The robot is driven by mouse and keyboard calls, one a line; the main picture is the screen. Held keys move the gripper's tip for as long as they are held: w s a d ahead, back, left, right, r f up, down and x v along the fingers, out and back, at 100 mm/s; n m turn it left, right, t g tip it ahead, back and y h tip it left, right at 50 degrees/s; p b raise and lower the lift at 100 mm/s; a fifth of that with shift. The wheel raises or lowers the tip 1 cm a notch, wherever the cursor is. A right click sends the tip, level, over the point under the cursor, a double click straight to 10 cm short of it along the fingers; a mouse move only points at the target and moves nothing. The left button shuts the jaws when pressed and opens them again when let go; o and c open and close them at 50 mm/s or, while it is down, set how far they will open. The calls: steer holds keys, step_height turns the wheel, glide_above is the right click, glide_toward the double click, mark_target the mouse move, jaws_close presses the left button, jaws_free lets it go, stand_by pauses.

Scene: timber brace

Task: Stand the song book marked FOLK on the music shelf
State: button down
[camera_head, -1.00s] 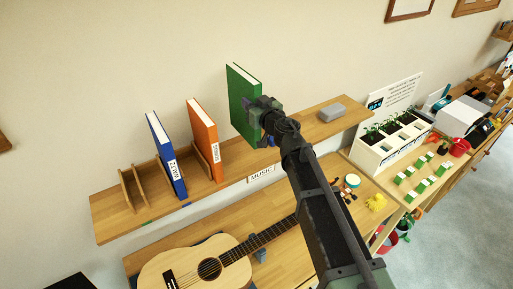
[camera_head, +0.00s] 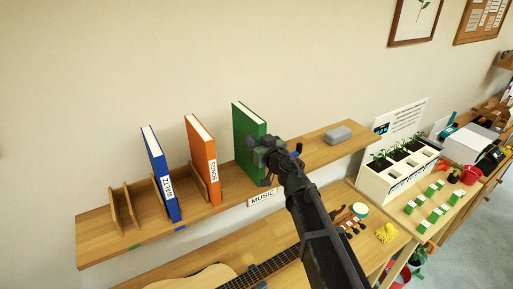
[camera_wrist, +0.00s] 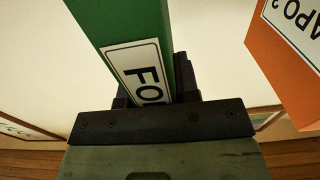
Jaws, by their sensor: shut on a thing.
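The green book (camera_head: 248,140) is upright in my gripper (camera_head: 264,152), in front of the wall over the music shelf (camera_head: 230,188), right of the orange book. Its lower end is close to the shelf top; I cannot tell whether it touches. In the wrist view the green book (camera_wrist: 150,25) carries a white label (camera_wrist: 135,65) reading "FO", the rest hidden by my gripper (camera_wrist: 160,100). The gripper is shut on it.
Thin wooden dividers (camera_head: 117,210) stand at the shelf's left, with an empty slot between them above a green edge mark (camera_head: 135,247). A grey box (camera_head: 338,133) lies at the right end. A guitar (camera_head: 205,280) and planters (camera_head: 395,168) are below.

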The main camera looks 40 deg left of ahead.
steer(key=shift+f, duration=0.1)
steer(key=c, duration=0.8)
jaws_free()
steer(key=shift+c, duration=0.2)
